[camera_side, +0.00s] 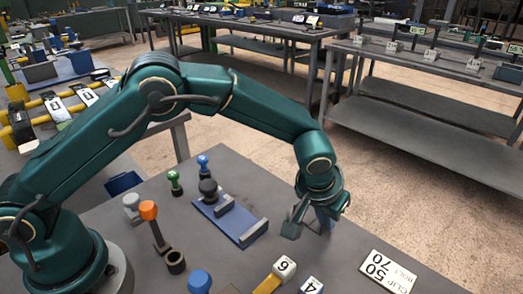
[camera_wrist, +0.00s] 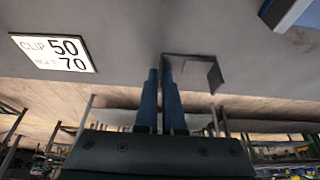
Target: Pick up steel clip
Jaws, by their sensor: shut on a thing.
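The steel clip (camera_side: 292,224) is a bent piece of grey sheet metal, just left of my fingers in the side view. In the wrist view the clip (camera_wrist: 215,76) reaches to the right from my fingertips, with a folded flap at its far end. My gripper (camera_side: 324,221) points down over the grey table, and its two blue fingers (camera_wrist: 163,72) are close together on one end of the clip. The gripped end is partly hidden between the fingers. I cannot tell how far the clip is from the tabletop.
A white card reading CLIP 50, 70 (camera_side: 387,270) lies to the right; it also shows in the wrist view (camera_wrist: 54,52). A blue fixture (camera_side: 230,217) with a dark knob stands left of my gripper. Number blocks (camera_side: 284,267) and an orange-topped tool (camera_side: 150,215) are nearby.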

